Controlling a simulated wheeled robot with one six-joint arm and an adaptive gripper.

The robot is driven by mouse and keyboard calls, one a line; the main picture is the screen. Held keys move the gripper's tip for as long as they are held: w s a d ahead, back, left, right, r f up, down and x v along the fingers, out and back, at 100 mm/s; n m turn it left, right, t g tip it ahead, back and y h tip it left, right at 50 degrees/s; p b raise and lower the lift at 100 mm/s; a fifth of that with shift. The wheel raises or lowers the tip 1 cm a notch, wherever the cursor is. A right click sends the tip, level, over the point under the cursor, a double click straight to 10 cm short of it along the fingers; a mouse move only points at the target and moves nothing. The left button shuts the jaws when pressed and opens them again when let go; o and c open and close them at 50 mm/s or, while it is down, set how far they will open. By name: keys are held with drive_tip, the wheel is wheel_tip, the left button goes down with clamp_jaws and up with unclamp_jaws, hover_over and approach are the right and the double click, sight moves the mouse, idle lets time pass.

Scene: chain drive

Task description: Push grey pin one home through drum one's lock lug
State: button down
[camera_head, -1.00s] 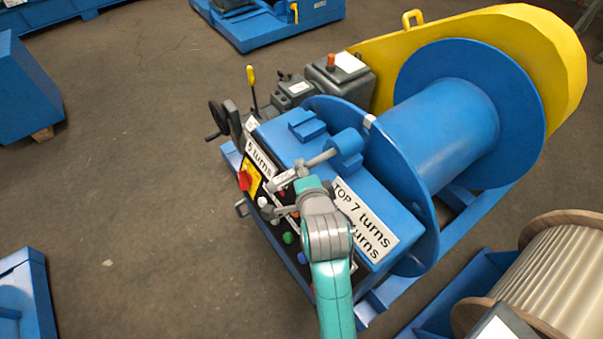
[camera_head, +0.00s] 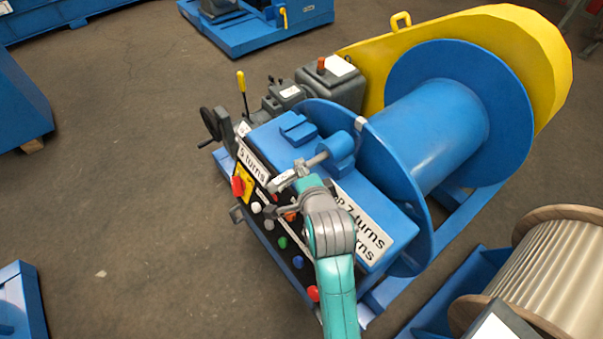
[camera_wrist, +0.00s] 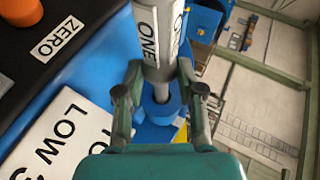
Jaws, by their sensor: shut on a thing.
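Grey pin one (camera_wrist: 158,75) shows in the wrist view with a white "ONE" label on its thicker end. My gripper (camera_wrist: 160,88) is shut on it, one finger on each side. The pin's thin end enters the round blue lock lug (camera_wrist: 160,112); its tip is hidden. In the head view, the pin (camera_head: 316,159) lies tilted between my gripper (camera_head: 289,190) and the lug (camera_head: 338,149). A short length of bare shaft shows outside the lug. Drum one (camera_head: 430,125) stands right behind the lug with its blue flange.
The blue control box (camera_head: 270,135) with labels, coloured buttons and a red switch (camera_head: 237,187) lies under my arm. A yellow guard (camera_head: 480,30) stands behind the drum. A wooden-flanged rope reel (camera_head: 550,270) is at lower right.

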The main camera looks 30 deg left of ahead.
sight(318, 162)
drive_tip(key=shift+w+d+r, duration=0.1)
drive_tip(key=shift+w+d, duration=0.2)
drive_tip(key=shift+w, duration=0.45)
drive_tip(key=shift+w+d+f, duration=0.1)
drive_tip(key=shift+w+d, duration=0.25)
drive_tip(key=shift+w, duration=0.4)
drive_tip(key=shift+w+d+r, duration=0.1)
drive_tip(key=shift+w+d, duration=0.2)
drive_tip(key=shift+w, duration=0.45)
drive_tip(key=c, duration=0.7)
unclamp_jaws()
drive_tip(key=shift+o, duration=0.3)
drive_tip(key=shift+d+f, duration=0.1)
drive_tip(key=shift+f, duration=0.2)
drive_tip(key=shift+s+d+r, duration=0.15)
drive_tip(key=shift+s+d, duration=0.2)
drive_tip(key=shift+d, duration=0.05)
drive_tip(key=v, duration=1.1)
drive_tip(key=shift+a+r, duration=0.15)
drive_tip(key=shift+r, duration=0.25)
drive_tip(key=shift+a, duration=0.1)
